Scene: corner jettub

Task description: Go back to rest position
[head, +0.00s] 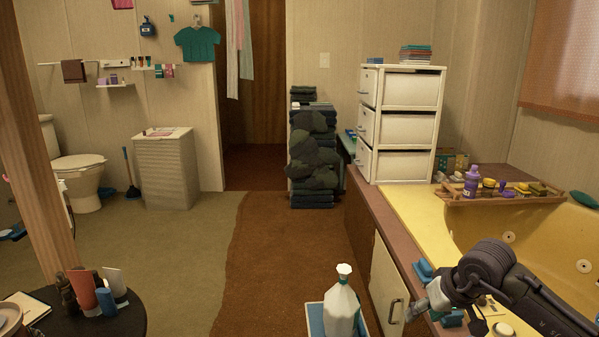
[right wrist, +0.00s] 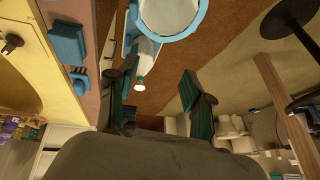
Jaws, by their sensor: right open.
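My right gripper (head: 420,304) is at the lower right of the head view, above the brown ledge by the tub, and my dark arm runs behind it to the right edge. In the right wrist view its two teal-padded fingers (right wrist: 160,95) stand wide apart with nothing between the pads. A white bottle (right wrist: 149,50) shows beyond the fingers. My left gripper is in neither view.
The white bottle (head: 341,306) stands at the bottom centre in the head view. Blue items (head: 424,271) lie on the ledge near my right gripper. A yellow tub (head: 470,225) and white drawer unit (head: 407,126) are at the right. A round dark table (head: 95,322) is lower left. Carpet (head: 275,255) lies clear ahead.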

